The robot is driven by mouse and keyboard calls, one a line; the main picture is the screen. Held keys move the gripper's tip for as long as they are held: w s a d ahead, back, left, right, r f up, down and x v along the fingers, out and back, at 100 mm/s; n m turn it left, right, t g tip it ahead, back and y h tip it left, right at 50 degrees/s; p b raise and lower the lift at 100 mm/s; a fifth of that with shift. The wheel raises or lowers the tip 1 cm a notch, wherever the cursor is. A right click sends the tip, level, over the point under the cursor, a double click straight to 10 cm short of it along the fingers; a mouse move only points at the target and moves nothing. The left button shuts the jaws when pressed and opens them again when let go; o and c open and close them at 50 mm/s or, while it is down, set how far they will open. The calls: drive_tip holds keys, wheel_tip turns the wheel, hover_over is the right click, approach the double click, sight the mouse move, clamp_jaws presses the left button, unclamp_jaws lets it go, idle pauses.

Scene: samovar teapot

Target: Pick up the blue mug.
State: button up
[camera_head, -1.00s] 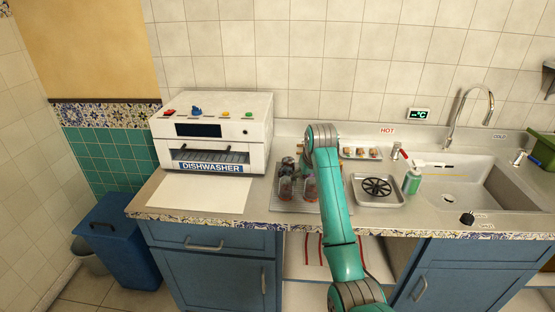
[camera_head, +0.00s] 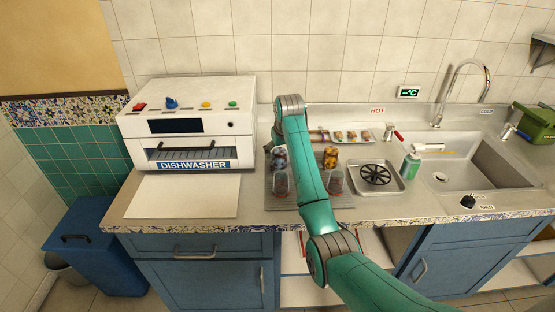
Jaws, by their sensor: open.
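A dark blue-grey patterned mug (camera_head: 279,157), likely the blue mug, stands at the back left of the grey mat, just left of my arm. It is small and partly hidden, so its exact colour is hard to tell. My gripper (camera_head: 268,146) is mostly hidden behind my teal arm; only a small dark part of it seems to show at the mug's upper left. It is open. I cannot tell whether it touches the mug.
Two clear glasses (camera_head: 281,184) (camera_head: 337,181) stand at the front of the grey mat (camera_head: 290,203), and an amber mug (camera_head: 331,157) at its back right. A white dishwasher (camera_head: 190,120) is left; a tray with a black rack (camera_head: 376,175), green bottle (camera_head: 411,166) and sink (camera_head: 480,160) are right.

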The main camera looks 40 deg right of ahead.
sight(280, 154)
drive_tip(key=shift+x, duration=2.6)
drive_tip(key=shift+s, duration=0.15)
drive_tip(key=c, duration=1.3)
